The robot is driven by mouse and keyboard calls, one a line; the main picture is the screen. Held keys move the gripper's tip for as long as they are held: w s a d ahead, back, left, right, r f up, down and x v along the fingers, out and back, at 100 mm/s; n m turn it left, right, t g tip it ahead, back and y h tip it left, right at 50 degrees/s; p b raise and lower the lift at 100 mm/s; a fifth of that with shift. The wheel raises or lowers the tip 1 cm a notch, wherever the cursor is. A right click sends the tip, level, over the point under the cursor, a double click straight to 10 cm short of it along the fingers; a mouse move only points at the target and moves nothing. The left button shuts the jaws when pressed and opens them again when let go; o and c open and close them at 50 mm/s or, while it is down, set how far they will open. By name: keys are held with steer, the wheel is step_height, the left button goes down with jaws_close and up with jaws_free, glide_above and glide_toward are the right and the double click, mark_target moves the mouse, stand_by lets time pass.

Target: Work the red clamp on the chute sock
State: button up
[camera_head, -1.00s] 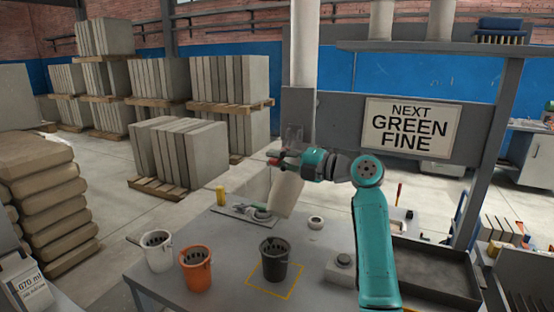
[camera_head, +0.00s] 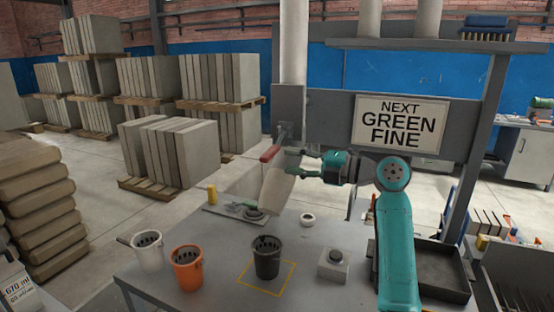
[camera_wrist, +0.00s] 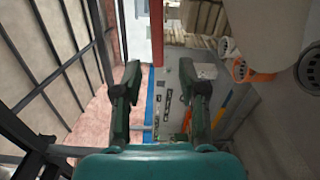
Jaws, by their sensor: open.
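The pale chute sock (camera_head: 277,192) hangs tilted below the grey chute at the post, above the worktable. The red clamp (camera_head: 270,153) shows as a red handle at the sock's top, slanting down to the left. My gripper (camera_head: 305,164) is just right of the clamp and sock, apart from the red handle. In the wrist view my gripper (camera_wrist: 160,64) has its two fingers spread with nothing between them. The red handle (camera_wrist: 158,25) shows beyond the fingertips, and the pale sock (camera_wrist: 260,25) is at upper right.
Below stand a dark bucket (camera_head: 267,258) in a yellow square, an orange bucket (camera_head: 187,270) and a white bucket (camera_head: 147,252). A sign (camera_head: 400,124) reads "NEXT GREEN FINE".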

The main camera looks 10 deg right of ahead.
steer(key=shift+v, duration=2.3)
